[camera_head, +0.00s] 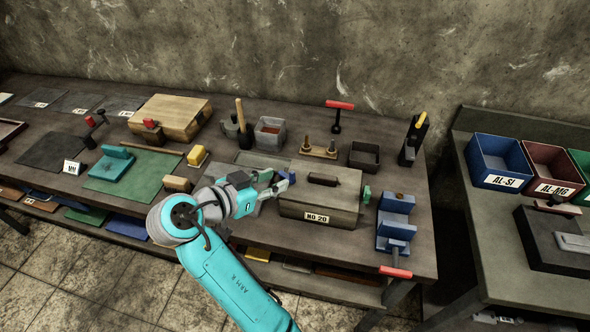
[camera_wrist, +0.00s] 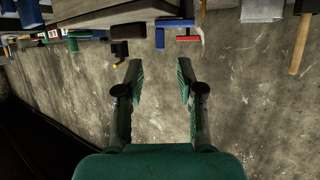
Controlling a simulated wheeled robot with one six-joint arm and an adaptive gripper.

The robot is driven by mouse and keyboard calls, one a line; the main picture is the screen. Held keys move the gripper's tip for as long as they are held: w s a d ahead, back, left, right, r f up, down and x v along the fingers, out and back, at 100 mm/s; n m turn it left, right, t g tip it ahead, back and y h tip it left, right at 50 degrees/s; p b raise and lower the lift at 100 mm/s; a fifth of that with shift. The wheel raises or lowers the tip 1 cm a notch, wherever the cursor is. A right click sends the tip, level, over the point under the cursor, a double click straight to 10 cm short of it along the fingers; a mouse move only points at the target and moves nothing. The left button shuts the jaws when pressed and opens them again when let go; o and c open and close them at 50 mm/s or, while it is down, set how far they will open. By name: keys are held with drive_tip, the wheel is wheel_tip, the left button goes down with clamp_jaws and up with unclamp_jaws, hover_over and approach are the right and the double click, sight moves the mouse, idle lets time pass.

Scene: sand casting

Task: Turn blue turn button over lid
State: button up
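The grey box marked NO 20 (camera_head: 318,218) sits on the workbench with its lid on and a dark handle (camera_head: 323,179) on top. A blue turn button (camera_head: 283,176) shows at the box's left end, partly hidden by my gripper; in the wrist view it (camera_wrist: 160,36) stands beside the lid handle (camera_wrist: 126,31). A green turn button (camera_head: 366,194) is at the right end. My gripper (camera_head: 286,183) is just left of the box, close to the blue button. In the wrist view my gripper (camera_wrist: 159,68) is open, with only wall between its fingers; I see no contact.
A blue fixture (camera_head: 395,222) with a red handle stands right of the box. Behind are a wooden rack (camera_head: 318,151), a dark open box (camera_head: 364,156) and a red-handled tool (camera_head: 338,105). A green mat (camera_head: 140,168) and tan block (camera_head: 177,184) lie left.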

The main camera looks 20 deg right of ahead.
sight(291, 174)
drive_tip(key=x, duration=0.7)
drive_tip(key=shift+w+d+f, duration=0.1)
drive_tip(key=shift+d, duration=0.05)
clamp_jaws()
